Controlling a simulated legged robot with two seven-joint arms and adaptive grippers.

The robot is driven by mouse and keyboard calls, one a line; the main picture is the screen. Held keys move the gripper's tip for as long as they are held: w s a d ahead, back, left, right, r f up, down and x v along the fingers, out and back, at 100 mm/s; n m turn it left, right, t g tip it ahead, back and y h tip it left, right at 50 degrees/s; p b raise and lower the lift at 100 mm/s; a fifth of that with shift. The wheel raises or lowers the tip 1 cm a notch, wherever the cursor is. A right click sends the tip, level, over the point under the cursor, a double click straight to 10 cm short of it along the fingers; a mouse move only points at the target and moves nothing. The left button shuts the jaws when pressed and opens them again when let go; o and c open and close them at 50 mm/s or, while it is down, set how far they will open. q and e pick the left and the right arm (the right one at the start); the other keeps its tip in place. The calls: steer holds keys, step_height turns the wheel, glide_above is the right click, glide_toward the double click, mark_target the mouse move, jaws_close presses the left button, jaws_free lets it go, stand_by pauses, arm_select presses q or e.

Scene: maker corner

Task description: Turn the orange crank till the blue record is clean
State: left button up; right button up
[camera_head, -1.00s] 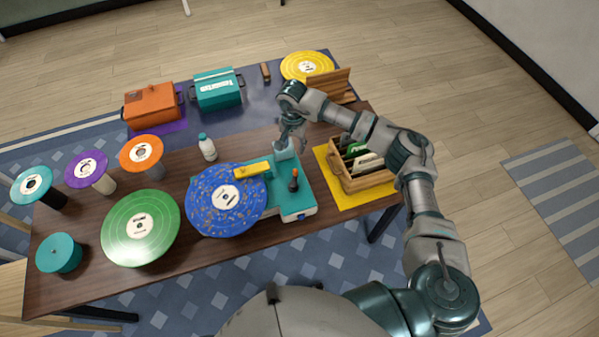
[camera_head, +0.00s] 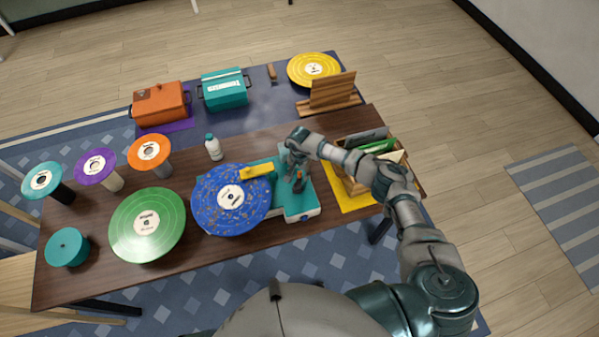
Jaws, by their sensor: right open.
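The blue record (camera_head: 214,213) lies flat on the teal cleaning machine (camera_head: 289,208), with scattered specks on its face and a white label at its centre. A yellow arm (camera_head: 257,173) reaches over its upper right edge. The crank, with an orange handle (camera_head: 300,176), stands on the right part of the machine and is partly hidden by my right gripper. My right gripper (camera_head: 298,180) is open, pointing down with its fingers at the crank. I cannot tell whether they touch it. My left gripper is out of view.
A wooden crate of sleeves (camera_head: 347,187) stands right of the machine, partly behind my right arm. A white bottle (camera_head: 213,149) stands behind the record. A green record (camera_head: 147,226) lies to the left. Orange (camera_head: 160,104) and teal (camera_head: 225,90) boxes stand on the back table.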

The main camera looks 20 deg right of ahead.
jaws_close()
